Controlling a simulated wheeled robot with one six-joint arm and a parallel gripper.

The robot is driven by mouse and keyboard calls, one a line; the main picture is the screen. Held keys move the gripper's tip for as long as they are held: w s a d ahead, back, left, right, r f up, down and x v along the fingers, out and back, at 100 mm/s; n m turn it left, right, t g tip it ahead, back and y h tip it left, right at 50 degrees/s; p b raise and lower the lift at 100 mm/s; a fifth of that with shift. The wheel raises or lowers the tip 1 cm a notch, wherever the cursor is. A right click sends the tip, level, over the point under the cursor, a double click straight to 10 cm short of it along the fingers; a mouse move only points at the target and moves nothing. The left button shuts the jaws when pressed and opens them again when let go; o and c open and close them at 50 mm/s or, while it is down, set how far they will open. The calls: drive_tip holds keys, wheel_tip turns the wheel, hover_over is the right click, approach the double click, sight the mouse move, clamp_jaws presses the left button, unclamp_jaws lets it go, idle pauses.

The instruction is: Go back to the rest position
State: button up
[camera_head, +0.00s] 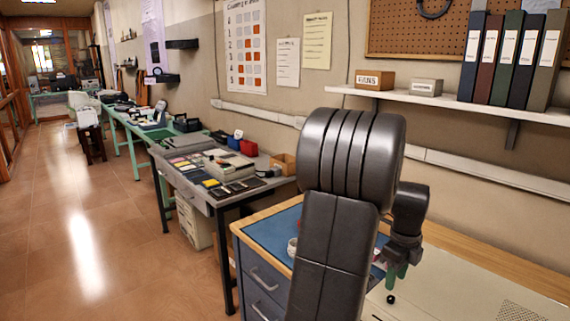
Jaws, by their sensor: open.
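My dark grey arm rises through the middle of the view and bends over at the top. My gripper (399,268) hangs at its lower right, pointing down over the pale surface (450,290) beside the blue-topped bench. The gripper is open. A small green part shows just below it, and I cannot tell whether they touch. A small black ball-shaped thing (390,299) shows below that. My arm hides part of the blue mat (265,240) and whatever lies behind it.
A white cup (292,246) stands on the mat, partly hidden. A grey table (215,190) with boxes and small parts stands to the left. A wall shelf (450,101) with binders and two boxes is at upper right. The tiled floor (90,220) at left is clear.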

sight(391, 297)
wheel_tip(391, 297, down, 6)
drive_tip(key=shift+f, duration=0.1)
idle(0.5)
wheel_tip(391, 297, up, 14)
wheel_tip(391, 297, down, 14)
drive_tip(key=shift+f, duration=0.1)
drive_tip(key=n, duration=0.5)
drive_tip(key=n+b, duration=0.1)
drive_tip(key=n, duration=0.3)
drive_tip(key=shift+n, duration=0.3)
drive_tip(key=n+b, duration=0.1)
drive_tip(key=n, duration=0.3)
drive_tip(key=shift+n, duration=0.3)
drive_tip(key=shift+n+b, duration=0.5)
drive_tip(key=shift+n, duration=2.1)
